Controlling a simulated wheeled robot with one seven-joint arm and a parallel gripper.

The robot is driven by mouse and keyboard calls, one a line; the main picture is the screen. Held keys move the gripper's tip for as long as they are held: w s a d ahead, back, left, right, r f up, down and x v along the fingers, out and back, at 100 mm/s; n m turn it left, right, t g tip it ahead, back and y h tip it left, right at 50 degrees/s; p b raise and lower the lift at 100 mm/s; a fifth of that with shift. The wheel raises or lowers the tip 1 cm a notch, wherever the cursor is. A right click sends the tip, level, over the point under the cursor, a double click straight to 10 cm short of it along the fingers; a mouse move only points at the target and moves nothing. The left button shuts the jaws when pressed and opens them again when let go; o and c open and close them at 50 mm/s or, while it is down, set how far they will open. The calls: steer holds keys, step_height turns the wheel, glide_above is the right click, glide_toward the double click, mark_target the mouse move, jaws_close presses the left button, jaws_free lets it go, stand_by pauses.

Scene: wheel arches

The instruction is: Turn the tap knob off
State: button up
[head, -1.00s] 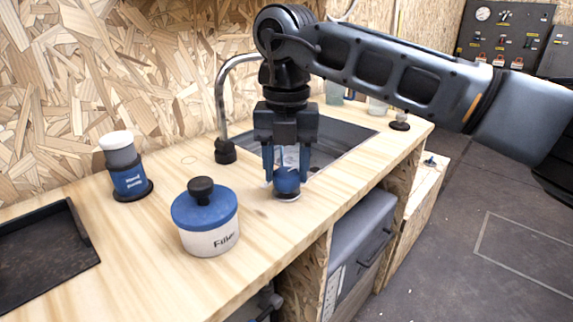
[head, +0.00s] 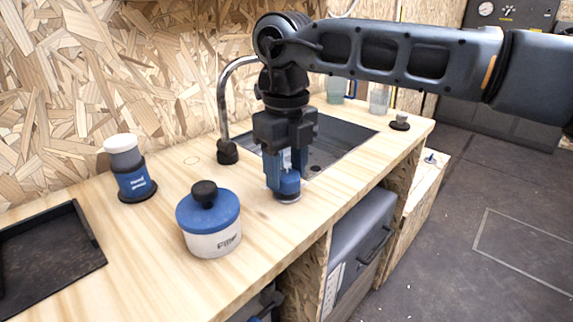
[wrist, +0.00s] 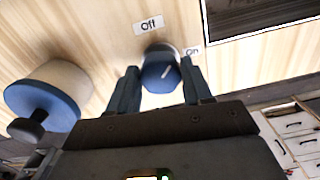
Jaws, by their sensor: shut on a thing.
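The tap knob (head: 288,186) is blue on a pale round base and stands on the wooden counter in front of the sink. In the wrist view the knob (wrist: 160,74) shows a white mark on its top. An "Off" label (wrist: 149,24) and an "On" label (wrist: 193,51) lie on the counter beside it; the white mark points toward the "On" side. My gripper (head: 283,184) points down over the knob with its fingers on either side, shut on it. The gripper (wrist: 156,88) hides part of the knob in the head view.
A curved metal tap (head: 225,105) rises beside the sink (head: 340,148). A blue-lidded filter pot (head: 210,220) and a hand-pump bottle (head: 131,170) stand to the left. A dark tray (head: 55,255) lies at the far left. Glass jars stand behind the sink.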

mark_target(285, 175)
steer(key=n, duration=0.4)
steer(key=shift+n, duration=0.3)
steer(key=n+p, duration=0.1)
steer(key=n, duration=0.3)
steer(key=shift+s, duration=0.1)
steer(key=shift+n, duration=0.4)
steer(key=o, duration=1)
steer(key=shift+o, duration=0.2)
steer(key=shift+r, duration=0.1)
step_height(285, 175, up, 8)
steer(key=shift+f, duration=0.2)
